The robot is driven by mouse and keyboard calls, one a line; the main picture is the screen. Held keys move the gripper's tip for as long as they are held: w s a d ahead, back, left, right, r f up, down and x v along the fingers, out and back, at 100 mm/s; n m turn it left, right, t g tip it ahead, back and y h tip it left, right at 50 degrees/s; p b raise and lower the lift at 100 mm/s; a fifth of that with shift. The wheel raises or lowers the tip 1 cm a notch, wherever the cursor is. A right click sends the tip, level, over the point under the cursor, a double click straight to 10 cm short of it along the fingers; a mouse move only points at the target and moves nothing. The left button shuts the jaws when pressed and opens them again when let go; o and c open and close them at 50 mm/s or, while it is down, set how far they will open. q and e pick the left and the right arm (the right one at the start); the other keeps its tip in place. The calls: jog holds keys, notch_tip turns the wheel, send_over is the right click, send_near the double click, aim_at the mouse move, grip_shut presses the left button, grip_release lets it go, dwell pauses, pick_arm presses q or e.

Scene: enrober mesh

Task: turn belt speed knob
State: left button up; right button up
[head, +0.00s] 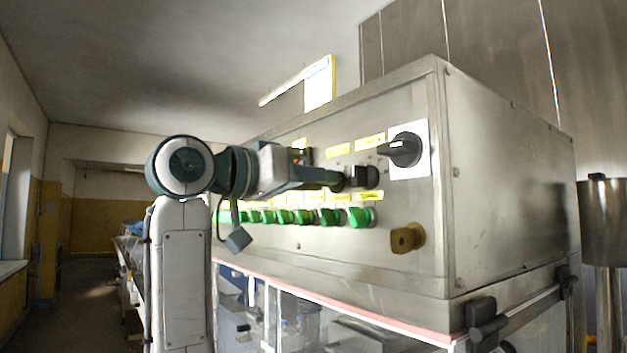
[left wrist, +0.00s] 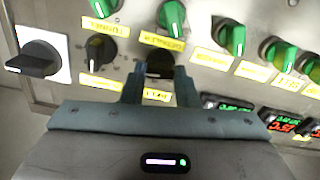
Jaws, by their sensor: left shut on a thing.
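Two small black knobs sit side by side on the steel control panel (head: 310,238). My left gripper (head: 335,180) is shut on one of them, the black knob (left wrist: 160,67), with one finger on each side of it in the left wrist view. The fingers hide much of this knob in the head view. The other black knob (head: 366,176) is free, close beside the fingertips; it also shows in the left wrist view (left wrist: 100,50). The yellow labels by the knobs are too blurred to read surely. My right gripper is in neither view.
A large black rotary switch (head: 406,150) on a white plate juts out beside the knobs. A row of several green knobs (head: 359,217) runs beneath my gripper in the head view. A yellow-brown lock-like fitting (head: 407,238) sits low right. Small digital displays (left wrist: 283,123) are near the gripper.

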pick_arm(q)
jog(key=shift+n+b, duration=0.6)
jog(key=shift+n, duration=7.2)
jog(key=o, duration=1)
jog(key=shift+a, duration=0.1)
